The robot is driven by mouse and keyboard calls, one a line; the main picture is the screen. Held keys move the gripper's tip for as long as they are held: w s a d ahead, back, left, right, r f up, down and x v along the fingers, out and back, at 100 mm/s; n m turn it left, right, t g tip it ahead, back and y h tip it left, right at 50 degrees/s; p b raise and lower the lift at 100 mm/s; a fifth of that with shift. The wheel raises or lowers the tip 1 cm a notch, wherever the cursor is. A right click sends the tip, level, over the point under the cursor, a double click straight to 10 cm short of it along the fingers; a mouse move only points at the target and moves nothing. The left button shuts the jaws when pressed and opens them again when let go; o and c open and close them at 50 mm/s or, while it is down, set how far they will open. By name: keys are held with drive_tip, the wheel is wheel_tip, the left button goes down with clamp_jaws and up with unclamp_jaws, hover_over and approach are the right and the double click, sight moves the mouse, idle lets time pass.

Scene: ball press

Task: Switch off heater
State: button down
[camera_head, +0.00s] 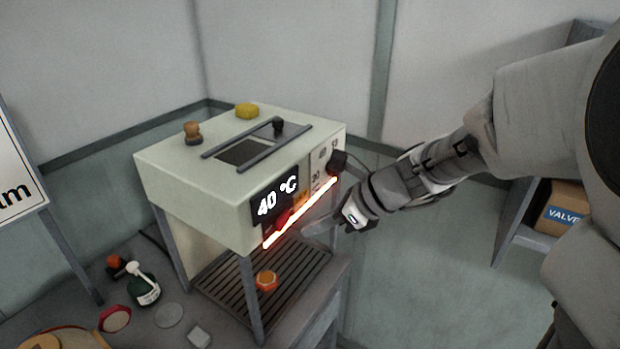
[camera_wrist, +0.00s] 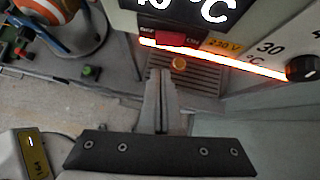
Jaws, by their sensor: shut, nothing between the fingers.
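The heater is a cream box-shaped machine (camera_head: 190,165) on grey legs, with a black display (camera_head: 275,203) reading 40 °C. A bright orange-red strip (camera_head: 315,205) glows along its lower front edge. A red switch (camera_wrist: 160,38) sits under the display in the wrist view, beside a yellow 230 V label (camera_wrist: 224,45). A black knob (camera_head: 338,162) is at the right end of the front; it also shows in the wrist view (camera_wrist: 303,68). My gripper (camera_head: 306,231) is shut and empty, just in front of and below the strip. In the wrist view its fingertips (camera_wrist: 160,73) are below the switch, seemingly apart from it.
An orange round piece (camera_head: 266,281) lies on the slatted grate (camera_head: 230,297) under the machine. A green bottle (camera_head: 144,289) and several small items stand on the table at lower left. A shelf with a VALVE box (camera_head: 563,208) is at right.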

sight(282, 227)
drive_tip(key=shift+w+a+r, duration=0.1)
drive_tip(key=shift+w+a, duration=0.35)
drive_tip(key=shift+a, duration=0.4)
drive_tip(key=shift+w+a, duration=0.45)
drive_tip(key=shift+a, duration=0.4)
